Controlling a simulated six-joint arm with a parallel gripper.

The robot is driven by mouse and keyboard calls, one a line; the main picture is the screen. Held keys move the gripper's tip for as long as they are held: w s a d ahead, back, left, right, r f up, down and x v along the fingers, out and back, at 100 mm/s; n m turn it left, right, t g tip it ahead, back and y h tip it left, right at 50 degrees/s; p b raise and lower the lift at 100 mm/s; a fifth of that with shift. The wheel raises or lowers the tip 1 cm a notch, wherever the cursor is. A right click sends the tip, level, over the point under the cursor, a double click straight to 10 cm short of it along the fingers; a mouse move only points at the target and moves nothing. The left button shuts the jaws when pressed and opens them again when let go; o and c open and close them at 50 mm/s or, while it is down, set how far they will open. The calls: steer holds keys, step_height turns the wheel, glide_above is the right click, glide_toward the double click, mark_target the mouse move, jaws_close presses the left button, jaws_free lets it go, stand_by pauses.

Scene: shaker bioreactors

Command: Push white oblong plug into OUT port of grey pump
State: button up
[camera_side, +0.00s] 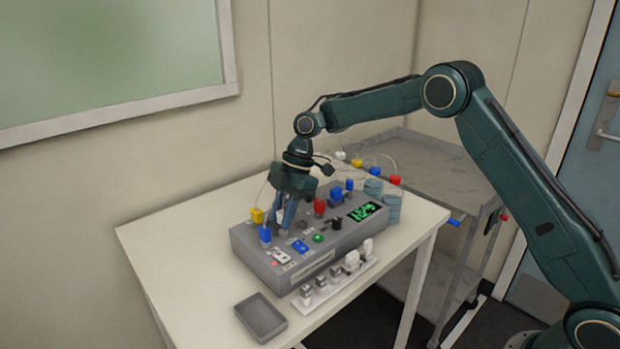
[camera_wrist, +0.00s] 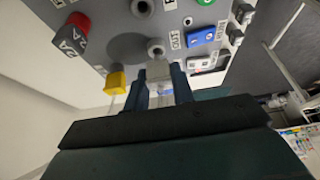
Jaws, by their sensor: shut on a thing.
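The grey pump (camera_side: 290,262) sits on the white table, and its grey panel (camera_wrist: 110,42) fills the top of the wrist view. My gripper (camera_side: 283,230) points down over the panel's left part. In the wrist view my gripper (camera_wrist: 160,88) is shut on the white oblong plug (camera_wrist: 158,70), which sticks out past the fingertips toward the panel. The plug's tip is at the round OUT port (camera_wrist: 155,47), beside the OUT label (camera_wrist: 174,40). I cannot tell whether it touches or has entered the port.
A yellow connector (camera_wrist: 115,82) and a red connector (camera_wrist: 75,30) stand close by on the panel, with a blue switch (camera_wrist: 201,37) to the right. A grey tray (camera_side: 248,318) and a white strip with several plugs (camera_side: 322,298) lie in front. A cart (camera_side: 420,160) stands behind.

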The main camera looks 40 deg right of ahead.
steer(key=shift+f, duration=1)
stand_by(1.5)
steer(key=o, duration=1.1)
steer(key=shift+v, duration=6.75)
steer(key=shift+r, duration=0.15)
